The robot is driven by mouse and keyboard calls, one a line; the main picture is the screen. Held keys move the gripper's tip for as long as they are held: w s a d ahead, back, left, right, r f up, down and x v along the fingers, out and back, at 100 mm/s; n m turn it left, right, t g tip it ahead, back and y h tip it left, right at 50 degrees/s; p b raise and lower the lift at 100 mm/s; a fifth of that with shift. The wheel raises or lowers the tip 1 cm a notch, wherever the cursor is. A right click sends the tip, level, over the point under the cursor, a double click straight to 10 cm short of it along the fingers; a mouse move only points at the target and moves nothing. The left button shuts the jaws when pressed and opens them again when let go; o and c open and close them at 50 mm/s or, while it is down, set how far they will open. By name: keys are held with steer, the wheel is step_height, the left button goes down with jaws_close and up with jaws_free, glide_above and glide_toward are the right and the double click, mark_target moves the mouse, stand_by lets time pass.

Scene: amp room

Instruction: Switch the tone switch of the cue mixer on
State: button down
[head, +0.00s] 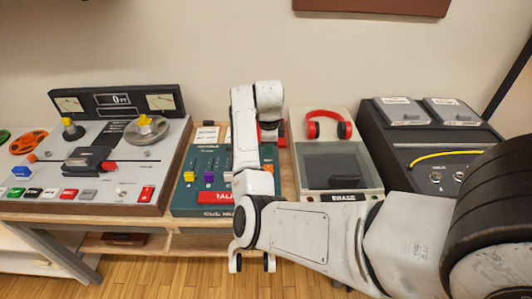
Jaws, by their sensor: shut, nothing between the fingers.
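The cue mixer (188,168) is the teal console left of centre on the wooden bench. It has several sliders with coloured caps and a red bar marked TALK at its front. My forearm stands up in front of its right half. My gripper (269,122) is at the far end of the arm, above the mixer's back right part. It is shut and empty. Its fingertips are largely hidden and hard to make out. I cannot pick out the tone switch or its position; my arm covers part of the panel.
A grey tape console (115,193) with meters stands left of the mixer. Right of it is a case marked ERASE (311,192) with red headphones (329,123) on top. A dark unit (376,133) with a yellow cable stands farther right. My upper arm crosses the front right.

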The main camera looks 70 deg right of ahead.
step_height(320, 180, up, 8)
steer(key=d, duration=0.1)
steer(key=shift+b, duration=0.3)
steer(key=shift+w, duration=0.1)
steer(key=s+a+f+n, duration=0.1)
steer(key=a+f+n, duration=0.3)
steer(key=a+n, duration=0.2)
steer(key=s+a+f+n+h, duration=0.1)
steer(key=s+a+f+n, duration=0.1)
steer(key=a+f+n, duration=0.3)
steer(key=s+a+f+n+h, duration=0.1)
steer(key=s+a+f+n, duration=0.1)
steer(key=a+f+n, duration=0.3)
steer(key=shift+s+a+n, duration=0.1)
steer(key=shift+a+n, duration=0.8)
steer(key=shift+a, duration=0.05)
steer(key=s+a+f+n+y, duration=0.1)
steer(key=s+a+f+n, duration=0.1)
steer(key=s+a+n, duration=0.3)
steer(key=s+a+f+n+y, duration=0.2)
steer(key=s+a+n, duration=0.4)
steer(key=a, duration=0.7)
steer(key=shift+a+f+n, duration=0.25)
steer(key=shift+n, duration=0.95)
